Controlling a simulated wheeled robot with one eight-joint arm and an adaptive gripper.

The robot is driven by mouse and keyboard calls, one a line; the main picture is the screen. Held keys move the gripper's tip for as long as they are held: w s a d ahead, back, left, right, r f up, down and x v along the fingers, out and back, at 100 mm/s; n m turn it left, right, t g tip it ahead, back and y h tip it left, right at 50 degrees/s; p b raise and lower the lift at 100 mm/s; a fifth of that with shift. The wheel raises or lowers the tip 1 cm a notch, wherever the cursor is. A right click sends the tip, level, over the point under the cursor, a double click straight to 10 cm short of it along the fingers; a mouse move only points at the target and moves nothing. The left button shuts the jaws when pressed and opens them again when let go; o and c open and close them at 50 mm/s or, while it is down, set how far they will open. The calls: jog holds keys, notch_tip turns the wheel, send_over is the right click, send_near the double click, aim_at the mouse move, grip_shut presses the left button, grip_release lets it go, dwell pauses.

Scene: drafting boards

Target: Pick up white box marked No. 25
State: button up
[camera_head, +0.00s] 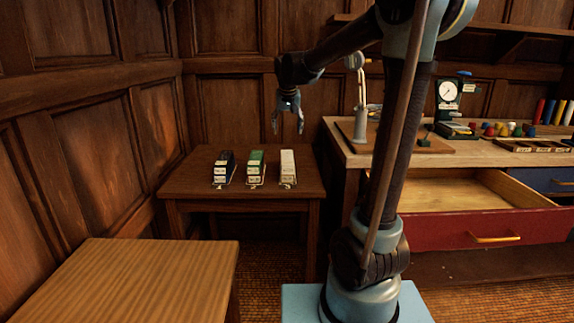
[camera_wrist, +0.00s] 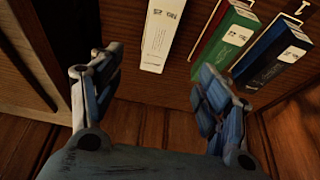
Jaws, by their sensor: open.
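A white box (camera_head: 288,163) stands at the right end of a row of three boxes on the small dark wooden table (camera_head: 190,183). My gripper (camera_head: 288,127) hangs above the table over the white box's side of the row, fingers pointing down. In the wrist view my gripper (camera_wrist: 158,78) is open, its fingers apart with nothing between them.
Left of the white box stand a green box (camera_head: 256,166) and a dark blue box (camera_head: 224,165), with narrow gaps between. Panelled walls close off the back and left. A light wooden table (camera_head: 140,275) is in front. A workbench with an open red drawer (camera_head: 480,228) is at right.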

send_near(287, 157)
notch_tip(287, 157, down, 3)
jog(key=shift+w+f, duration=0.15)
jog(key=shift+f, duration=0.05)
jog(key=shift+w+x, duration=0.2)
jog(key=shift+x, duration=1.15)
jog(key=shift+w+x, duration=0.2)
jog(key=shift+x, duration=1.15)
jog(key=shift+d+r, duration=0.1)
jog(key=shift+r, duration=0.05)
jog(key=c, duration=1.3)
